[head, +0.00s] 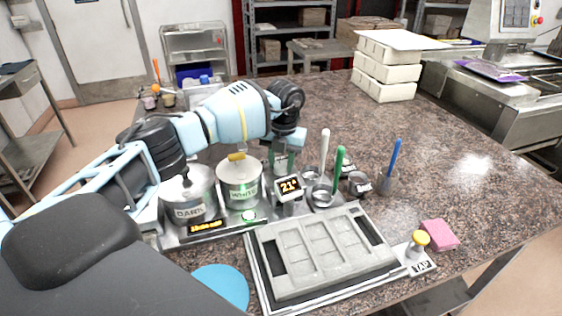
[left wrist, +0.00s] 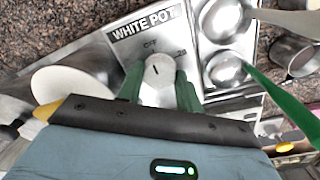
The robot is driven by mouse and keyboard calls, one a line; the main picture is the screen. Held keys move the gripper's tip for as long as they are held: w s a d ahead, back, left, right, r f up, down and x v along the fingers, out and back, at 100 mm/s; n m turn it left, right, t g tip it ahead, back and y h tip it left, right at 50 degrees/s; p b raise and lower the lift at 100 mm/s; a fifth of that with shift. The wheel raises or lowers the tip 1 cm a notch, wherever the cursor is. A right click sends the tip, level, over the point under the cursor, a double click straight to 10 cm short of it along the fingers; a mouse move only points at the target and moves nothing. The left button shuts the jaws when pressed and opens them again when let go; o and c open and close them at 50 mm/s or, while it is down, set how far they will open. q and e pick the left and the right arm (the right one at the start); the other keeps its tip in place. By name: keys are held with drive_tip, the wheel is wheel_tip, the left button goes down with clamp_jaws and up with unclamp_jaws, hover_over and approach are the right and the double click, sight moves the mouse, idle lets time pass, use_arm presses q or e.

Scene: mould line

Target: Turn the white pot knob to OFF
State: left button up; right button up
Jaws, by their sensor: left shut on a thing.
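The white pot knob (left wrist: 157,74) is a pale round knob on a panel (left wrist: 130,42) marked WHITE POT. Its short dark mark points roughly up the picture, towards small dark lettering that looks like OFF; a number sits to the right. My left gripper (left wrist: 158,84) has its green fingers on either side of the knob, shut on it. In the head view my left gripper (head: 284,162) reaches down behind the white pot (head: 240,190), and the knob is hidden. The white pot's lid has a yellow handle. My right gripper is not in view.
The dark pot (head: 187,200) stands left of the white pot. A display (head: 289,187), steel cups and a green-handled tool (head: 339,162) stand close to the gripper's right. A grey mould (head: 325,250) lies in front. The right side of the counter is mostly clear.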

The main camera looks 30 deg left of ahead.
sight(283, 165)
use_arm(q)
drive_tip(key=o, duration=1)
drive_tip(key=shift+r, duration=0.1)
drive_tip(key=shift+d+r, duration=0.2)
drive_tip(key=shift+r, duration=3.6)
drive_tip(key=shift+f, duration=0.1)
